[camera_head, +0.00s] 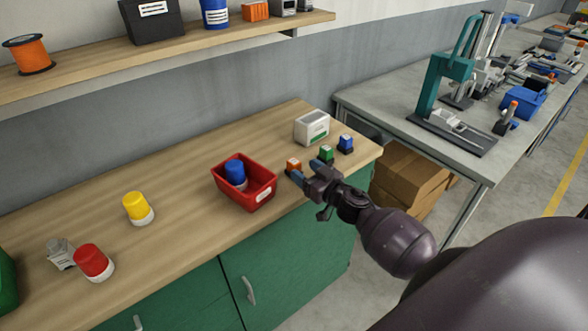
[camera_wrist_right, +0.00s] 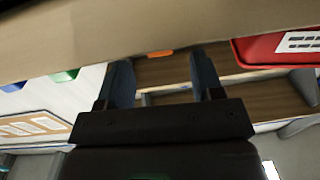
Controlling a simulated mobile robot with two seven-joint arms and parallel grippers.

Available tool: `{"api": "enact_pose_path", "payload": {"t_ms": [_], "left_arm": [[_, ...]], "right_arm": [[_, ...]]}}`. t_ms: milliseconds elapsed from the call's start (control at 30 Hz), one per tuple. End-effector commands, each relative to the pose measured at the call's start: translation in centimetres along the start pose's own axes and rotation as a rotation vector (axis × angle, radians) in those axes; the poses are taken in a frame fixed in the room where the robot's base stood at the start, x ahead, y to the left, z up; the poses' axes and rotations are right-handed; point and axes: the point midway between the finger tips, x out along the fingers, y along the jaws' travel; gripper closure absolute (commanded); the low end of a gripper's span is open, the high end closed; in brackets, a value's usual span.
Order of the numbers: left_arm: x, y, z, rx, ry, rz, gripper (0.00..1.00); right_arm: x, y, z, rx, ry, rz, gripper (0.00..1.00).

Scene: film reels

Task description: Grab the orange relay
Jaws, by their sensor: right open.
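The orange relay (camera_head: 293,165) is a small block with a dark base, standing on the wooden bench between the red bin and the green relay (camera_head: 326,153). In the right wrist view the orange relay (camera_wrist_right: 160,53) shows as a small strip, beyond the gap between my fingers. My right gripper (camera_head: 307,174) is open and empty, close to the orange relay on its near side. Its two fingers (camera_wrist_right: 163,78) stand apart in the wrist view, with nothing between them. My left gripper is not in view.
A red bin (camera_head: 258,197) holding a blue-topped item (camera_head: 235,172) stands left of the orange relay. A blue relay (camera_head: 345,143) and a white box (camera_head: 312,128) are to the right and behind. Yellow (camera_head: 136,206) and red (camera_head: 91,260) capped items stand further left.

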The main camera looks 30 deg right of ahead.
Motion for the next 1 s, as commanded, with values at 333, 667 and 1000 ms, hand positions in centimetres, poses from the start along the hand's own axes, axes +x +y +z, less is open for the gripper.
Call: {"api": "enact_pose_path", "payload": {"t_ms": [333,667,1000], "left_arm": [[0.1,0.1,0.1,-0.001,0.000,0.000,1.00],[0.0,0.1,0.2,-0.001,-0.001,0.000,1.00],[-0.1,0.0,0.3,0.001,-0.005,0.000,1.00]], "right_arm": [[4.2,0.0,-0.2,-0.001,0.001,0.000,0.39],[4.4,0.1,-0.2,-0.001,0.001,0.000,0.42],[4.4,0.1,-0.2,-0.001,0.001,0.000,0.94]]}}
